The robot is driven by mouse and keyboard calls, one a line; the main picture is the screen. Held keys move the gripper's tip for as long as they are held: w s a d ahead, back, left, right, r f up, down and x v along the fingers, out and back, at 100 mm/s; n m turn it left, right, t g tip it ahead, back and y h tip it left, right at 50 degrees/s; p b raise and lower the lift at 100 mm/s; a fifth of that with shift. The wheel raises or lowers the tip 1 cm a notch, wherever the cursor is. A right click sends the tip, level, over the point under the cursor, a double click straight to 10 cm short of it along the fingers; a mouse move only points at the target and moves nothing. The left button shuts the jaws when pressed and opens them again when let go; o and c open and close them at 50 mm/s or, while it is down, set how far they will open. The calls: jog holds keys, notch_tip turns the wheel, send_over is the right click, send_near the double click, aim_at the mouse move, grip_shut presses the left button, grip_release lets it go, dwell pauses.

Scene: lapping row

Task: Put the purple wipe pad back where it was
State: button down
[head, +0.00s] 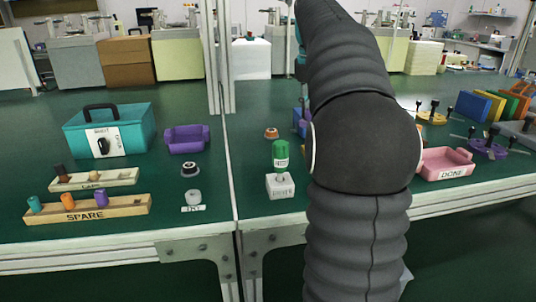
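I cannot make out a purple wipe pad for certain. A purple open tray (186,139) sits on the green bench left of the post, beside the teal box. A blue-purple item (300,120) shows only in part at the left edge of my arm, and I cannot tell what it is. My arm covers the middle right of the view and hides much of the bench behind it. My gripper is not in view.
A SPARE rack (88,209) and a teal box (109,131) stand left. A green-capped bottle (280,154) stands on a white labelled block. A pink DONE tray (447,163) and colored panels (495,106) are right. Posts (222,60) rise at the bench seam.

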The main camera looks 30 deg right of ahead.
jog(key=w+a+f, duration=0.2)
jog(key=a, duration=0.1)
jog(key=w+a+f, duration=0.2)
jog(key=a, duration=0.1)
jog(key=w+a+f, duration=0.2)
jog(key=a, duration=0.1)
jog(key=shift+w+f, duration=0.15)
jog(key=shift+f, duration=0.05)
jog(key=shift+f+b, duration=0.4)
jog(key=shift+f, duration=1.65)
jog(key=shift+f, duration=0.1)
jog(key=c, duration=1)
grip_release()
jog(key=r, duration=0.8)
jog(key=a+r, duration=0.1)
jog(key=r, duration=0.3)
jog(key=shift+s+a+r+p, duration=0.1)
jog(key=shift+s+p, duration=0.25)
jog(key=shift+p, duration=0.05)
